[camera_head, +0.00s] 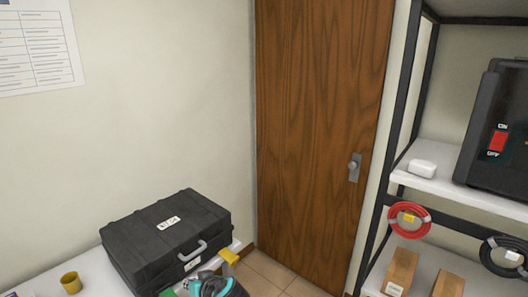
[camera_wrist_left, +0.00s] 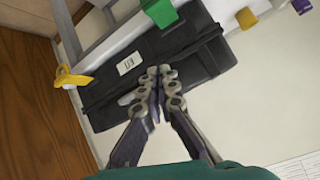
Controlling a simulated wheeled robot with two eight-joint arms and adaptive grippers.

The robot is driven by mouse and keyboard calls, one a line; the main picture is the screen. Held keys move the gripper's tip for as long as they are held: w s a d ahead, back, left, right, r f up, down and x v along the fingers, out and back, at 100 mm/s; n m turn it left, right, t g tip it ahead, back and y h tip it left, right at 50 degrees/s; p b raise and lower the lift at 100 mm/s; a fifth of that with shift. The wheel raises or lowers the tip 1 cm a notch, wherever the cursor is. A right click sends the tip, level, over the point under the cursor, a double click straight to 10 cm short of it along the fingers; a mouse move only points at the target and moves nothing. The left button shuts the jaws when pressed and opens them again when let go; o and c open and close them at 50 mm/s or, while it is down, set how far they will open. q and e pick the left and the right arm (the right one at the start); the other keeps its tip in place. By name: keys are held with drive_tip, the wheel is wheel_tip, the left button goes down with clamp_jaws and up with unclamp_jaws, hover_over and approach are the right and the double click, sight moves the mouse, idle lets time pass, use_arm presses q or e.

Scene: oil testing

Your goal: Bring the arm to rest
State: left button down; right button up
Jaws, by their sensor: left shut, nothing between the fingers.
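My left gripper (camera_head: 212,287) shows at the bottom edge of the head view, teal and dark, in front of the black case (camera_head: 165,236). In the left wrist view the fingers of my left gripper (camera_wrist_left: 160,75) are together, with nothing between them. The black case (camera_wrist_left: 205,50) lies behind the fingers in that view; I cannot tell how far off it is. My right gripper is not in view.
The case lies closed on a white table (camera_head: 92,278), with a yellow cup (camera_head: 71,282) to its left. A yellow clip-like piece (camera_head: 229,256) is at the table's right end. A wooden door (camera_head: 320,130) and a shelf rack (camera_head: 428,185) with coils and boxes stand beyond.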

use_arm(q)
drive_tip(key=s+d+r+m+h, duration=0.1)
drive_tip(key=s+h, duration=0.3)
drive_tip(key=s, duration=0.6)
drive_tip(key=s+d+m+h, duration=0.3)
drive_tip(key=s+m+h, duration=0.1)
drive_tip(key=s, duration=0.6)
drive_tip(key=shift+s+r, duration=0.2)
drive_tip(key=shift+r, duration=0.15)
